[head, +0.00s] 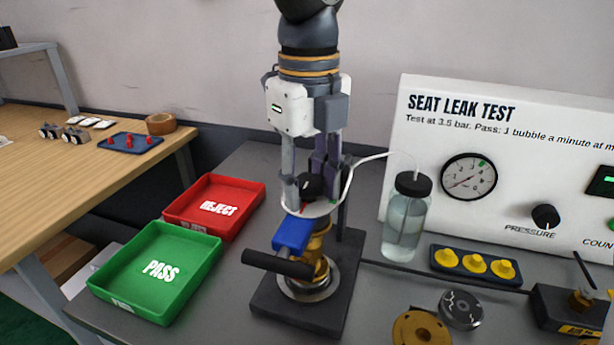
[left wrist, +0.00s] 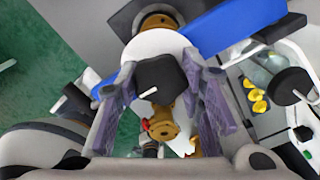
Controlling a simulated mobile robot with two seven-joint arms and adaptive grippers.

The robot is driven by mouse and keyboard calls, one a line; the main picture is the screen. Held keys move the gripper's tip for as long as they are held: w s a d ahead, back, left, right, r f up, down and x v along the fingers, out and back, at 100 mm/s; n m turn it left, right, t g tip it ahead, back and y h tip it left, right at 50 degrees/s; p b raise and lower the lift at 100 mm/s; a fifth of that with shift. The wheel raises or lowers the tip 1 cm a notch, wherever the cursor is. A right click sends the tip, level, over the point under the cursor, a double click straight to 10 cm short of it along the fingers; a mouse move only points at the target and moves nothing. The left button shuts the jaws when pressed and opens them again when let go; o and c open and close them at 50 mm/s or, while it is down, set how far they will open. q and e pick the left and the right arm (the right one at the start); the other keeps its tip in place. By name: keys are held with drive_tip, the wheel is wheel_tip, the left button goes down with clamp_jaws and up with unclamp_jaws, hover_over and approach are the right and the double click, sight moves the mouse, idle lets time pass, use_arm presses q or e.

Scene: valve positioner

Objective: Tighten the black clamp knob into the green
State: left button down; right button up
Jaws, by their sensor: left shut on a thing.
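The black clamp knob (head: 311,186) sits above a white disc (head: 318,210) on top of the valve stand. My left gripper (head: 311,183) comes down from above and is shut on the knob. In the left wrist view the knob (left wrist: 160,82) lies between the two fingers, and its white pointer line points to the lower left. The fingers and knob hide much of the disc. My right gripper is not in view.
A blue block (head: 292,232) and a black cross bar (head: 278,264) stick out below the disc. A water bottle (head: 405,222) with a white tube stands close on the right. Green (head: 208,256) and red (head: 172,219) trays lie left.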

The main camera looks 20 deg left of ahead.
use_arm(q)
drive_tip(key=m, duration=0.4)
drive_tip(key=f+m, duration=0.1)
drive_tip(key=m, duration=0.1)
drive_tip(key=shift+s+m, duration=0.1)
drive_tip(key=shift+m, duration=0.2)
drive_tip(key=m, duration=0.7)
drive_tip(key=c, duration=1.2)
unclamp_jaws()
drive_tip(key=shift+o, duration=0.2)
drive_tip(key=shift+r, duration=0.1)
drive_tip(key=shift+r, duration=0.15)
